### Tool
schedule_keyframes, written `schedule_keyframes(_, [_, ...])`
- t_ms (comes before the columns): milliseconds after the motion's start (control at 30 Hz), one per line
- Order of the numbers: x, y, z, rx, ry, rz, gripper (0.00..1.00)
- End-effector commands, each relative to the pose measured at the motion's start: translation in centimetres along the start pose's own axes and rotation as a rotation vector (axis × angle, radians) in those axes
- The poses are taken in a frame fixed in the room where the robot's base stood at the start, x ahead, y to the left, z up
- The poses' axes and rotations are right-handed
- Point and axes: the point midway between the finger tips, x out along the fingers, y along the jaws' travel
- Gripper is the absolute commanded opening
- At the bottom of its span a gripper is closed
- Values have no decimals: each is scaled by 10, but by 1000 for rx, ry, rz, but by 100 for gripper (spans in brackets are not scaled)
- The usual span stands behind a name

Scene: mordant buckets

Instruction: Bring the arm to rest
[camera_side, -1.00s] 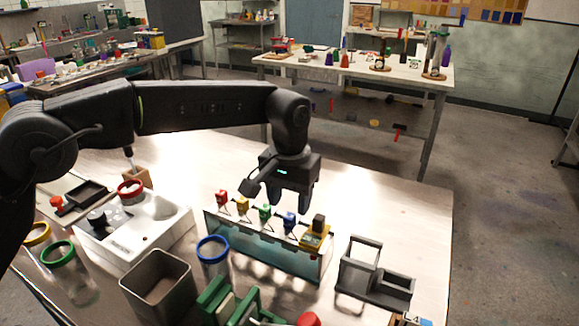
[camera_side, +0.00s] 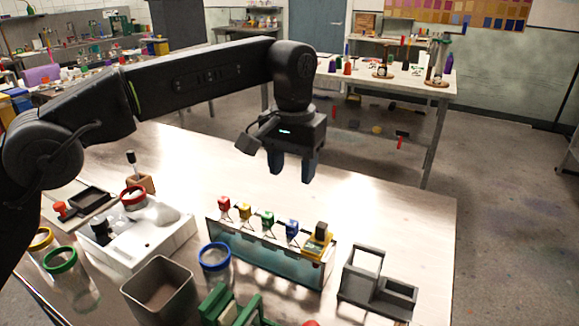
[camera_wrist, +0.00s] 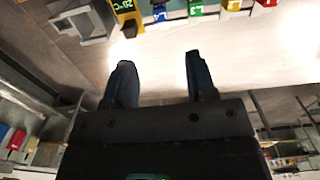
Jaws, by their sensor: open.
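My gripper (camera_side: 293,168) hangs in the air above the work table (camera_side: 385,205), behind and above the glass tank. Its two fingers point down, stand apart and hold nothing. In the wrist view my gripper (camera_wrist: 158,75) also shows its fingers apart, with bare table between them.
A glass tank (camera_side: 265,258) carries red, yellow, green and blue clips and a yellow thermometer unit (camera_side: 318,240) on its rim. A grey stand (camera_side: 375,285) is to its right.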

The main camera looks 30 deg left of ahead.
Motion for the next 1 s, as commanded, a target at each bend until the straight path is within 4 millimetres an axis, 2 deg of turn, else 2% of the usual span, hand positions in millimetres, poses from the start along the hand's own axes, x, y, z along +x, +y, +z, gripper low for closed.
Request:
schedule_keyframes(267, [-4,-4,1,-1,7,3,51])
schedule_keyframes(367, [-18,-19,7,-3,29,12,51])
schedule_keyframes(467, [-37,-44,21,-5,66,25,51])
schedule_keyframes(600, [-59,-85,51,-5,134,42,51])
schedule_keyframes(700, [-68,-112,78,-5,184,49,51])
schedule_keyframes(833, [-70,-144,118,-5,249,52,51])
schedule_keyframes(1000, [-56,-180,176,-5,334,46,51])
